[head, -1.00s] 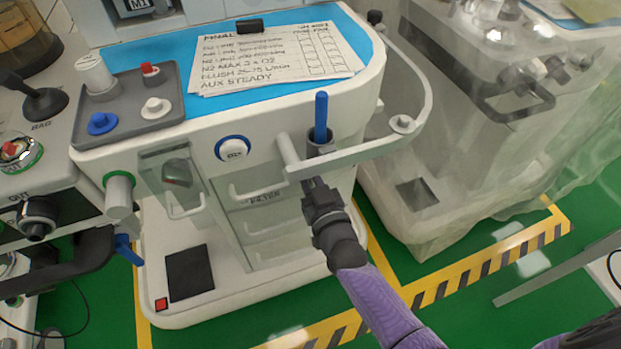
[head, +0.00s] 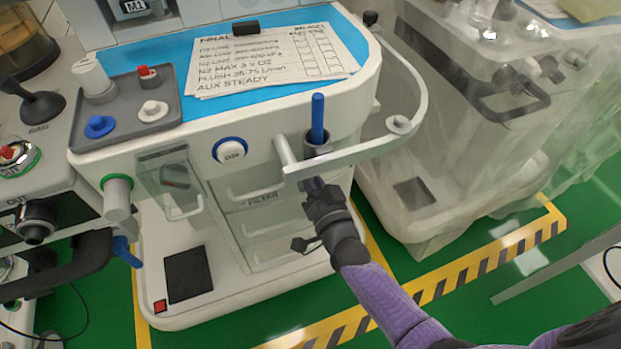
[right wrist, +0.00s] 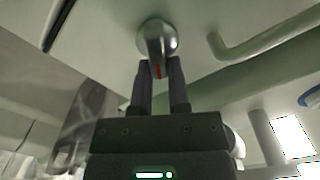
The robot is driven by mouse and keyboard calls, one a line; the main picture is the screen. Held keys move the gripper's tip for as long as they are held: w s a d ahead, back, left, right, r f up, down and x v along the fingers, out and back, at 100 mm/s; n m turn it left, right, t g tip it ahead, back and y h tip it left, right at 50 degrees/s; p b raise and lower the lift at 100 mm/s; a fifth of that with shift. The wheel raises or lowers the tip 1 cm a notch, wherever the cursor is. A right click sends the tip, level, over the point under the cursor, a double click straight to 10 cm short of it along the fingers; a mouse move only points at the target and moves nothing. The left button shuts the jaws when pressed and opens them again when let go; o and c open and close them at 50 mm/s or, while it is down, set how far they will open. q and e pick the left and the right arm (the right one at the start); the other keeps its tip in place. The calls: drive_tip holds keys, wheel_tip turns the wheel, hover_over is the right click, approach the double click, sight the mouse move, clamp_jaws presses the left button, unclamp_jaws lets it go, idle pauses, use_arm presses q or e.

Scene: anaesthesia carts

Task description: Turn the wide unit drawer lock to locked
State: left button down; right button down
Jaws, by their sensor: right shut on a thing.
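The wide white unit (head: 330,95) stands in the middle of the head view, with its drawers (head: 262,205) under the worktop. The drawer lock (right wrist: 158,36) shows in the right wrist view as a round metal knob with a lever and a red mark. My right gripper (right wrist: 161,75) is shut on the lock's lever, one dark finger on each side. In the head view my right gripper (head: 314,186) reaches in under the front rail at the drawers' right side; the lock is hidden there. My left gripper is not in view.
A pale rail (head: 350,157) runs just above my right gripper, with a blue rod (head: 318,118) standing in a holder by it. A plastic-draped cart (head: 440,150) stands to the right. Green floor is clear in front.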

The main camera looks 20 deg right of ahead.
use_arm(q)
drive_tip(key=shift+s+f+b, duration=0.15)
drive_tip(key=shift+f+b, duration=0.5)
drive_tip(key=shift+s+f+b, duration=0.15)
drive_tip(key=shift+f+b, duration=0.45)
drive_tip(key=shift+b, duration=0.05)
use_arm(e)
drive_tip(key=shift+d+f+m, duration=0.15)
drive_tip(key=shift+f+m, duration=0.15)
drive_tip(key=shift+m, duration=1.65)
drive_tip(key=shift+d+f+m, duration=0.15)
drive_tip(key=shift+f+m, duration=0.1)
drive_tip(key=shift+m, duration=1.75)
drive_tip(key=shift+d+f+m, duration=0.15)
drive_tip(key=shift+f+m, duration=0.15)
drive_tip(key=shift+m, duration=1.65)
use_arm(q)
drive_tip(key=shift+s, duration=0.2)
use_arm(e)
drive_tip(key=c, duration=0.6)
unclamp_jaws()
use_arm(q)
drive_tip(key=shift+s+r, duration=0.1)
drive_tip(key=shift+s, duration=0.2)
